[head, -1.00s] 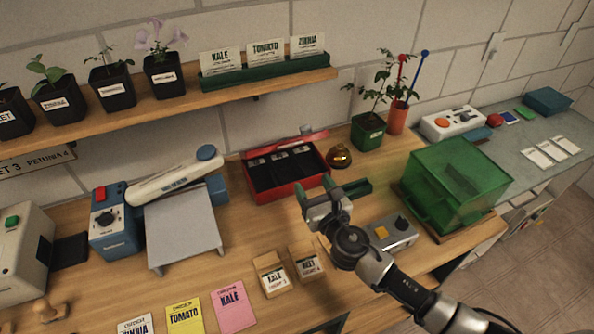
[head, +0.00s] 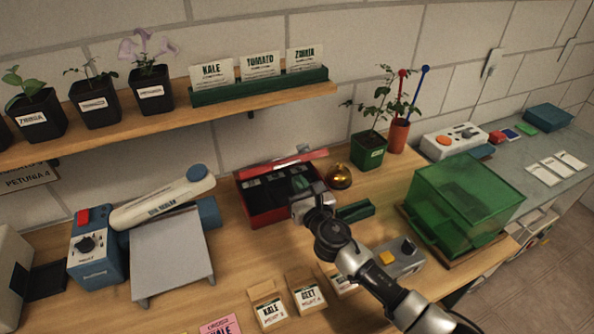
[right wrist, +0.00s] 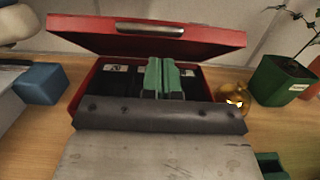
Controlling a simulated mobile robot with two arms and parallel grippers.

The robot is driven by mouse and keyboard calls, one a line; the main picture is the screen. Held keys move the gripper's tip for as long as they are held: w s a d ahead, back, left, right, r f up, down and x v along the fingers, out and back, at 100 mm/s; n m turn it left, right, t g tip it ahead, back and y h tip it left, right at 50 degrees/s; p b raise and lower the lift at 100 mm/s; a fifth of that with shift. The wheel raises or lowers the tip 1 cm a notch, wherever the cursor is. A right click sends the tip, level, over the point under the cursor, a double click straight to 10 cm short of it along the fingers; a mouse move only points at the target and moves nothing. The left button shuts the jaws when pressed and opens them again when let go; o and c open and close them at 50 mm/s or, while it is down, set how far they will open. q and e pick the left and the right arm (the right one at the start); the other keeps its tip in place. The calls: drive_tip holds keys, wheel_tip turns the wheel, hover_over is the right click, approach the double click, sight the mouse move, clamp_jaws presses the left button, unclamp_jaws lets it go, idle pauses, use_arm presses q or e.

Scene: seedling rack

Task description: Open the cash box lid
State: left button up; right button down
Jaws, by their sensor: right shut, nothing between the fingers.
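The red cash box (head: 264,217) stands on the wooden bench with its lid (head: 284,164) raised along the back edge. In the right wrist view the lid (right wrist: 90,40) leans up behind the black compartments, with a metal handle strip on its edge. My right gripper (head: 300,183) is shut and empty, its green fingertips over the right part of the box. The right wrist view shows the fingertips (right wrist: 163,77) in front of the compartments and below the lid edge; I cannot tell whether they touch anything. My left gripper is not in view.
A brass bell (head: 339,177) and a green potted plant (head: 368,152) stand right of the box. Seed packets (head: 270,313) lie in front.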

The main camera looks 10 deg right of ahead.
sight(293, 164)
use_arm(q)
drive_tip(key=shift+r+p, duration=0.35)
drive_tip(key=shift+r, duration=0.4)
use_arm(e)
drive_tip(key=shift+w+a+r, duration=0.15)
drive_tip(key=shift+w+r, duration=0.55)
drive_tip(key=shift+r, duration=0.3)
drive_tip(key=shift+w+r+p, duration=0.3)
drive_tip(key=shift+r+p, duration=0.2)
drive_tip(key=shift+r, duration=0.15)
drive_tip(key=w+r+p, duration=0.1)
drive_tip(key=w+r, duration=0.1)
drive_tip(key=w+a+r+p, duration=0.1)
drive_tip(key=w+r, duration=0.1)
drive_tip(key=w, duration=0.1)
drive_tip(key=w+r, duration=0.1)
drive_tip(key=w, duration=0.1)
drive_tip(key=w+r, duration=0.1)
drive_tip(key=shift+w+a, duration=0.25)
drive_tip(key=shift+a, duration=0.15)
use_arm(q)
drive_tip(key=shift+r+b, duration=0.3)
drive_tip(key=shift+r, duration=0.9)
use_arm(e)
drive_tip(key=shift+x, duration=0.85)
drive_tip(key=shift+r, duration=0.2)
